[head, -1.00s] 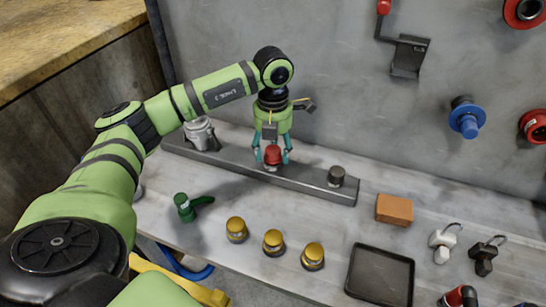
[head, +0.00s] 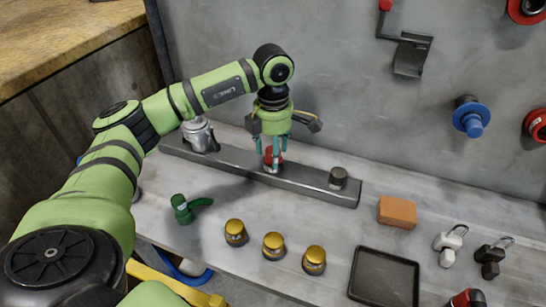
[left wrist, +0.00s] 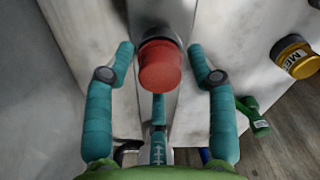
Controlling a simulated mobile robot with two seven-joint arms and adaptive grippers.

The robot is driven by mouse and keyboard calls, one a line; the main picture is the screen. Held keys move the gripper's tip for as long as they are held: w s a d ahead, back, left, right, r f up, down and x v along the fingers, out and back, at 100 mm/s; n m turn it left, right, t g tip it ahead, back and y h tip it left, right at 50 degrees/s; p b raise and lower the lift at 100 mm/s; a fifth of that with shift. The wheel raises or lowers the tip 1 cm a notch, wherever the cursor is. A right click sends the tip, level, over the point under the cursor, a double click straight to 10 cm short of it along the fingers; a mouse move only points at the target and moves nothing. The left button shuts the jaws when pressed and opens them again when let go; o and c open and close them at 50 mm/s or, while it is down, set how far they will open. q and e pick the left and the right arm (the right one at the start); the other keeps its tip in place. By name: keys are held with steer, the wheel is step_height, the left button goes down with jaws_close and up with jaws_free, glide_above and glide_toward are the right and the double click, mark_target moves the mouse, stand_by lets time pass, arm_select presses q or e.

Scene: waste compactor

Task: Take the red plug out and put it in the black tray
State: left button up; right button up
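The red plug (head: 267,153) stands in the grey metal bar (head: 310,182) against the wall panel, partly hidden by my fingers. My left gripper (head: 268,163) is above and around it, pointing down. In the left wrist view the red plug (left wrist: 160,66) lies between the open teal fingertips (left wrist: 161,50), with a small gap on each side. A third finger shows below it. The black tray (head: 384,278) lies empty on the bench at the lower right. My right gripper is not in view.
On the same bar are a silver fitting (head: 200,135) and a dark knob (head: 338,178). A green valve handle (head: 187,208), several yellow-topped knobs (head: 274,245), an orange block (head: 397,211) and padlocks (head: 450,245) stand on the bench. A blue plug (head: 470,118) juts from the wall.

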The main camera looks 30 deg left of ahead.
arm_select(q)
jaws_close()
steer(key=n, duration=0.3)
steer(key=shift+p, duration=0.3)
steer(key=shift+n, duration=1.2)
steer(key=shift+n+p, duration=0.4)
steer(key=shift+n, duration=0.8)
